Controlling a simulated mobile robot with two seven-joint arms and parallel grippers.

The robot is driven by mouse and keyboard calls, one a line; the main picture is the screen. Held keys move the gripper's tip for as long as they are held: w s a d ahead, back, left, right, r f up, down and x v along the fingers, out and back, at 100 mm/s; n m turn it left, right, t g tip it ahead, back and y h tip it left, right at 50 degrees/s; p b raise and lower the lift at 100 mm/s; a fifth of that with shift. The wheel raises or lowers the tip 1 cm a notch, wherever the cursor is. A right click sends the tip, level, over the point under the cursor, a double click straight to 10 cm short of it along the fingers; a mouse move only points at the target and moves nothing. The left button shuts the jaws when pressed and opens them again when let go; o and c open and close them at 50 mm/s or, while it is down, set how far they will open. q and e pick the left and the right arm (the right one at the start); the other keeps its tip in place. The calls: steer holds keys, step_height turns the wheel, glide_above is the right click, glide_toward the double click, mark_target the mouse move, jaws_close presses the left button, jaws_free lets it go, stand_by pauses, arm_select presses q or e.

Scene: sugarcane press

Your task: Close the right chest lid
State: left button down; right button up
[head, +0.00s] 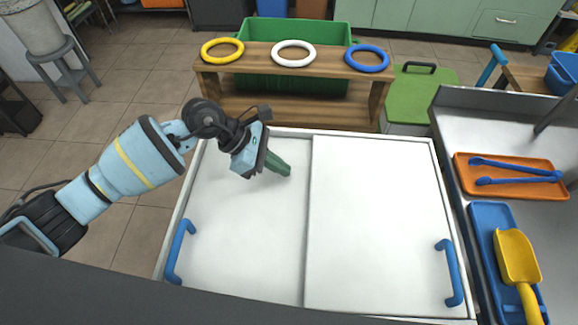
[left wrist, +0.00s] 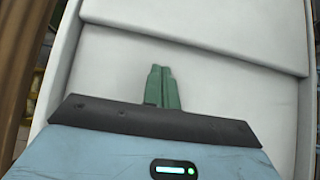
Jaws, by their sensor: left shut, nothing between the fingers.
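The white chest (head: 431,140) is in the middle of the head view, with two flat white lids side by side. The right lid (head: 375,220) has a blue handle (head: 450,272) near its right edge. The left lid (head: 245,225) has a blue handle (head: 179,251) at its left edge. No opening into the chest shows. My left gripper (head: 288,171) is shut and empty above the far part of the left lid, near the seam. Its green fingers (left wrist: 162,86) point at the white surface in the left wrist view; contact cannot be told. My right gripper is out of view.
A wooden rack (head: 262,53) with yellow, white and blue rings stands behind the chest, before a green bin (head: 338,31). At right, a metal counter (head: 480,121) holds an orange tray (head: 510,188) with blue tongs and a blue tray (head: 487,216) with a yellow scoop.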

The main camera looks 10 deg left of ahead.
arm_select(q)
steer(key=v, duration=0.9)
steer(key=shift+a+r+b, duration=0.15)
steer(key=shift+r+b, duration=0.15)
steer(key=shift+f, duration=0.1)
